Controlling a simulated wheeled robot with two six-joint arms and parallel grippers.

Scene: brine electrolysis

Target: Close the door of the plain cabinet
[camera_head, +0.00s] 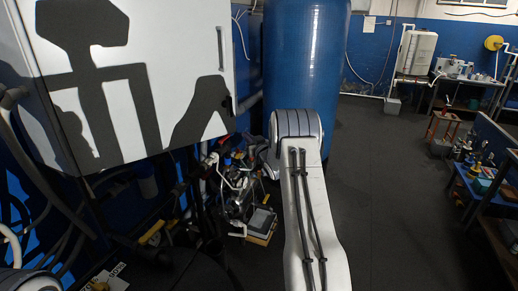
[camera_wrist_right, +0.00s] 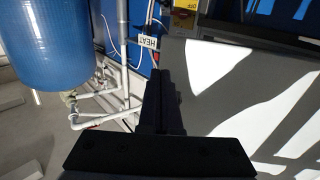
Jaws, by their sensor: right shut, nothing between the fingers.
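The plain cabinet's door (camera_head: 185,60) is a white panel at the upper left of the head view, crossed by dark shadows. An upright grey handle (camera_head: 220,48) sits near its right edge. The door fills the right of the right wrist view (camera_wrist_right: 225,75) as a grey and white surface. I cannot tell how far the door stands from the cabinet frame. My right gripper (camera_head: 231,105) is shut and empty at the door's lower right edge; contact is unclear. Its dark fingers (camera_wrist_right: 165,85) lie beside the door's edge in the wrist view. My left gripper is not in view.
A tall blue tank (camera_head: 305,65) stands right of the cabinet, close behind my right arm. Pipes and loose items (camera_head: 240,190) crowd the floor below the cabinet. A bench (camera_head: 465,80) stands at the far right. Dark floor (camera_head: 385,180) is free right of my arm.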

